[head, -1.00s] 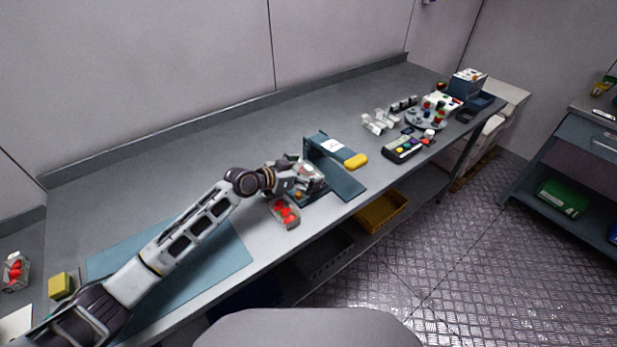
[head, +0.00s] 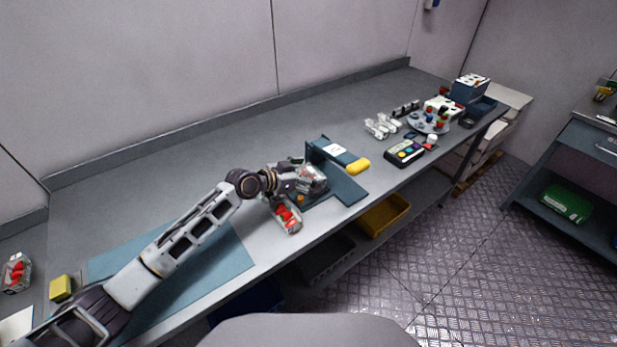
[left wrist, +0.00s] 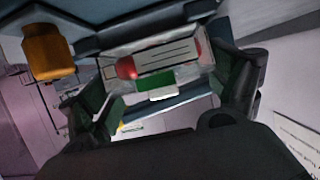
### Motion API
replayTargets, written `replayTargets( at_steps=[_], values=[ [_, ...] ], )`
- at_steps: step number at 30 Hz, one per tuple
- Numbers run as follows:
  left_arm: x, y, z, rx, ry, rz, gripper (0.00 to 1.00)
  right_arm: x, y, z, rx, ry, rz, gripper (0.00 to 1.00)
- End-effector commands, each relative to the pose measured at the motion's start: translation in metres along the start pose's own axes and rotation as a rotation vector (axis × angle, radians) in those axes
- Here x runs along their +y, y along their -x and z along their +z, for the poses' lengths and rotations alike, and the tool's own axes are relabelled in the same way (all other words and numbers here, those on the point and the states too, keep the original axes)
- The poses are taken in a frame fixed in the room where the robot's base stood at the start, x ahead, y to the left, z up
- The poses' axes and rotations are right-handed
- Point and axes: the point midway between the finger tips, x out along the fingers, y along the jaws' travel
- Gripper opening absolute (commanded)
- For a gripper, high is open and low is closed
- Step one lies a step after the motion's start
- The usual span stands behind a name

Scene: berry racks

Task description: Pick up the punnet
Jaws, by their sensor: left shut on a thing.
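My left gripper (head: 300,182) is shut on a clear punnet (head: 314,179) at the blue-grey stand. In the left wrist view, the punnet (left wrist: 176,55) lies between the two fingers (left wrist: 165,90), with red at both ends and a pale lined face. I cannot tell whether it still touches the stand. A second clear punnet with red berries (head: 288,218) sits on the bench just in front of the gripper. A third punnet with red berries (head: 16,272) stands at the far left. My right gripper is not in view.
The blue-grey stand (head: 347,190) has a yellow handle (head: 358,165). A blue mat (head: 215,265) lies under my left arm. A yellow block (head: 60,287) is at the left. A button box (head: 404,152) and small items stand to the right. The bench's back is clear.

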Motion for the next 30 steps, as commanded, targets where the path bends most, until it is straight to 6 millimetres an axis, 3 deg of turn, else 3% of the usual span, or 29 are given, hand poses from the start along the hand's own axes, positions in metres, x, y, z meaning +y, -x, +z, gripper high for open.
replayTargets(
  at_steps=[8,18,30],
  values=[
    [-0.001,0.014,-0.034,0.004,-0.004,-0.001,0.64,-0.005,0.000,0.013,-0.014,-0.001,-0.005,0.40],
    [0.000,0.031,-0.075,0.003,-0.003,-0.001,0.64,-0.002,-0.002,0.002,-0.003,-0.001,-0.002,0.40],
    [0.000,0.035,-0.085,0.001,0.000,-0.001,0.64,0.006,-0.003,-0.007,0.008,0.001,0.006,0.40]
  ],
)
